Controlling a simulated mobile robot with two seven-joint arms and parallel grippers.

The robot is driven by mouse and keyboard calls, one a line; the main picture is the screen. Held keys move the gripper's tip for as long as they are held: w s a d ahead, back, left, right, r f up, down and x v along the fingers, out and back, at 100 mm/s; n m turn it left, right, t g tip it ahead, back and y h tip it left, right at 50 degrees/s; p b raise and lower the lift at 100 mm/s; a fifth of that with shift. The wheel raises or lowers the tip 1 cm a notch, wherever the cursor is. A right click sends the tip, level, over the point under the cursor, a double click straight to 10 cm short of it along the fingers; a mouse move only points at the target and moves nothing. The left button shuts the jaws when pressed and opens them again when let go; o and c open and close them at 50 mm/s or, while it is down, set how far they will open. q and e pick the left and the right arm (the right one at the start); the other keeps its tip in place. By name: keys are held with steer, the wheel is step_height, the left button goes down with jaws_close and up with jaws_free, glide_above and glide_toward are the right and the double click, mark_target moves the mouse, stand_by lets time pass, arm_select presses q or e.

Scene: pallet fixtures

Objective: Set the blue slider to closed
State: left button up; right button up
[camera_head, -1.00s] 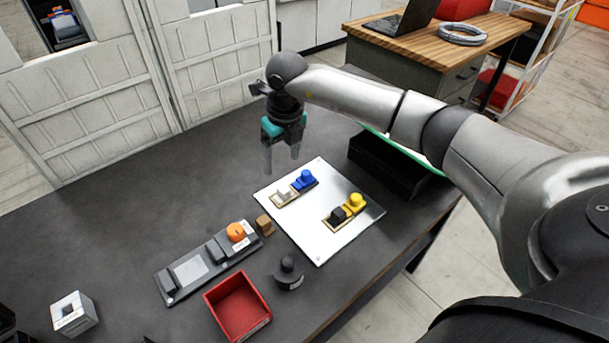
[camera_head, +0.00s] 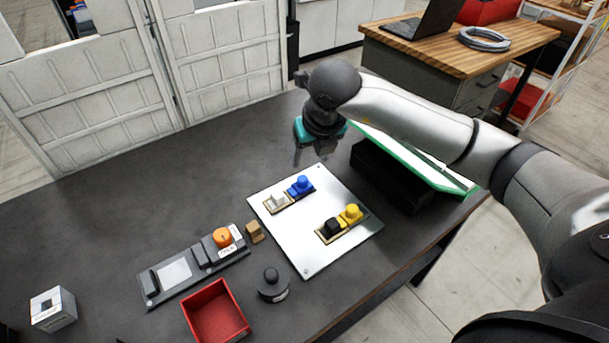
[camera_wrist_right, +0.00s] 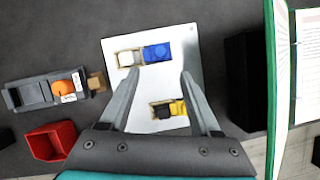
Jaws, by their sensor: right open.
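The blue slider (camera_head: 301,185) sits at the right end of its track, beside a white block (camera_head: 277,201), on a silver plate (camera_head: 315,235). In the right wrist view the blue slider (camera_wrist_right: 157,52) lies beyond and between my two fingertips. My right gripper (camera_head: 311,158) is open and empty, above the table near the far edge of the plate, apart from the slider. It shows in the wrist view (camera_wrist_right: 161,78) with its fingers spread. My left gripper is not in view.
A second slider with a yellow knob (camera_head: 351,213) and black block (camera_head: 333,227) is nearer on the plate. A wooden block (camera_head: 255,232), an orange-knob fixture (camera_head: 222,237), a red bin (camera_head: 217,314) and a dark knobbed cylinder (camera_head: 272,284) stand left and front. A black box (camera_head: 390,178) stands right.

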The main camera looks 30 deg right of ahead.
mark_target(303, 179)
steer(key=x, duration=1.1)
steer(key=shift+f, duration=0.3)
jaws_close()
stand_by(0.9)
